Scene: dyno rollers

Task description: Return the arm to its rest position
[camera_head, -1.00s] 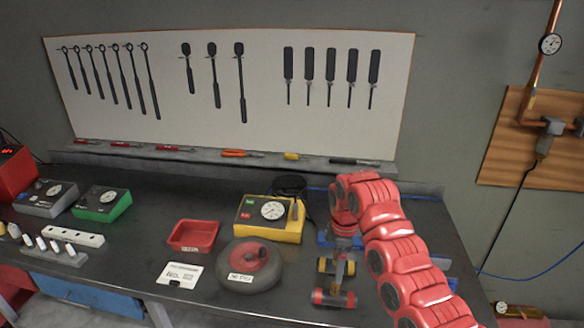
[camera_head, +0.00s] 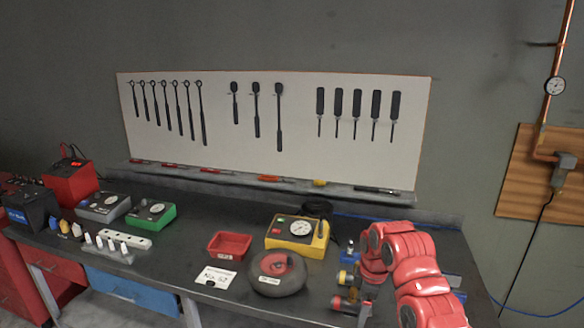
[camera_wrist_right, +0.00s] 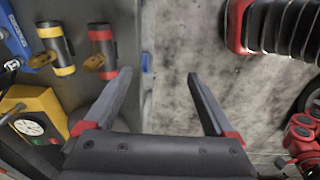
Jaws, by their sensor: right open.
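My red right arm (camera_head: 410,270) comes in at the lower right of the head view, over the bench's right end. My left gripper is out of view.
A yellow gauge box (camera_head: 290,243), a dark round disc with a red centre (camera_head: 278,287), a red tray (camera_head: 229,246) and a white card (camera_head: 215,277) stand left of the arm. A tool board (camera_head: 270,165) hangs behind. Bare floor (camera_wrist_right: 180,135) shows below the gripper.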

